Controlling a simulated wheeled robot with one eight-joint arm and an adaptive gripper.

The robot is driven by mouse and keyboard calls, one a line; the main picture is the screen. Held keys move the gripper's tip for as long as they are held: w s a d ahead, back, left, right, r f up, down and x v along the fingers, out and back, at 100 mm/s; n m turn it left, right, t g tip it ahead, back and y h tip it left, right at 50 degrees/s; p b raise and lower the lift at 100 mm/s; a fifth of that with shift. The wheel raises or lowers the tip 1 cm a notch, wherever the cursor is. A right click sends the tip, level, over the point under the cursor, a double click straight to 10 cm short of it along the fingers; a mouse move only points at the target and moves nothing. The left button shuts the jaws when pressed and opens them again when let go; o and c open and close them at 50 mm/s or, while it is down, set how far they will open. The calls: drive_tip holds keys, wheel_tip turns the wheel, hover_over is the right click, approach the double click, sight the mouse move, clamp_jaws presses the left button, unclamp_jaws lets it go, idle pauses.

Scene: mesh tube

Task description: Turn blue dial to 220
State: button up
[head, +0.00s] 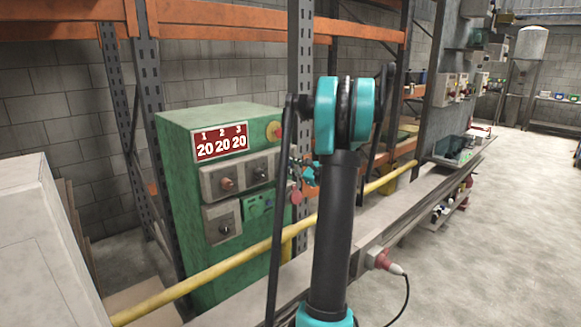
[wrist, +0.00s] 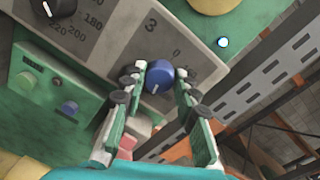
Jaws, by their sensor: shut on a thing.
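The blue dial (wrist: 160,73) sits at the lower right end of a grey panel, beside the number 3, in the wrist view. A small white mark shows near its lower edge; a 0 is readable beside it, but most of its scale is hidden or blurred. My gripper (wrist: 162,82) has one finger on each side of the dial and is shut on it. In the head view my gripper (head: 306,172) is at the right side of the green cabinet (head: 178,190), partly behind my arm. The cabinet's red display (head: 220,142) reads 20 under each of 1, 2 and 3.
A black dial (wrist: 58,8) with 180, 200 and 220 beside it is at the upper left. A green box (wrist: 50,95) with a blue button (wrist: 69,107) is below. A yellow rail (head: 220,268) crosses before the cabinet. An orange rack (head: 68,22) stands behind it.

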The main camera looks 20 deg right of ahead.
drive_tip(key=shift+m, duration=0.4)
drive_tip(key=o, duration=1.2)
drive_tip(key=shift+c, duration=0.2)
drive_tip(key=v, duration=1.2)
drive_tip(key=shift+a+f, duration=0.1)
